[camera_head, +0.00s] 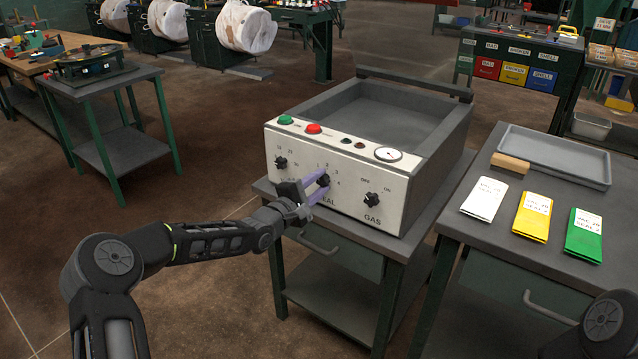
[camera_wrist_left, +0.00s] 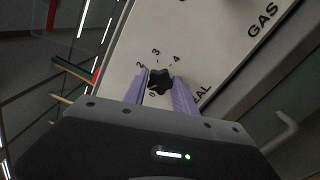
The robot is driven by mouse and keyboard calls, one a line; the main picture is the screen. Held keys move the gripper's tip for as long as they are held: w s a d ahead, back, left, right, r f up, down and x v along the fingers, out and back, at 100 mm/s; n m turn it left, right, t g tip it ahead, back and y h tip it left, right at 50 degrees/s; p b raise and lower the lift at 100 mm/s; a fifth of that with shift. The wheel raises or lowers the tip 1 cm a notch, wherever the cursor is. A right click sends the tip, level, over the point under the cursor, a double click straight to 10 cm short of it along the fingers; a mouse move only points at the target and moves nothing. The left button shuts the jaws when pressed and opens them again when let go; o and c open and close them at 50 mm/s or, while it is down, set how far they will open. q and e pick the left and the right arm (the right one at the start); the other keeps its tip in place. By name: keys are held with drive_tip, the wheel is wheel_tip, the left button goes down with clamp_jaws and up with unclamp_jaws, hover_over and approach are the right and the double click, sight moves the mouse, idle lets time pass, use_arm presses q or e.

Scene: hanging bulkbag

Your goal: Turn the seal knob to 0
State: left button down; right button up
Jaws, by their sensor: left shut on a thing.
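The seal knob (camera_head: 323,180) is a black lobed knob in the middle of the white front panel of a grey machine (camera_head: 338,206). My left gripper (camera_head: 317,188) has purple fingers and is shut on this knob, with one finger on each side. In the left wrist view the seal knob (camera_wrist_left: 160,82) sits between the purple fingertips. Scale marks 2, 3 and 4 show around it, and a 0 shows close to the left finger. I cannot tell which mark the knob points to. The fingers hide part of the scale and the SEAL label. My right gripper is out of view.
The gas knob (camera_head: 371,199) is right of the seal knob; another black knob (camera_head: 281,162) is left. Green (camera_head: 285,120) and red (camera_head: 313,128) buttons and a gauge (camera_head: 388,154) line the panel's top. A side table (camera_head: 484,237) holds a tray and coloured packets.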

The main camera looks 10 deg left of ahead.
use_arm(q)
drive_tip(key=n, duration=0.2)
drive_tip(key=n+b, duration=0.1)
drive_tip(key=shift+f+n, duration=0.2)
drive_tip(key=shift+n, duration=0.2)
drive_tip(key=n+b, duration=0.1)
drive_tip(key=n, duration=0.1)
drive_tip(key=shift+n, duration=0.3)
drive_tip(key=shift+r+n+b, duration=0.15)
drive_tip(key=shift+n+b, duration=1)
drive_tip(key=shift+n, duration=0.35)
drive_tip(key=c, duration=1)
unclamp_jaws()
drive_tip(key=v, duration=0.7)
drive_tip(key=shift+s, duration=0.35)
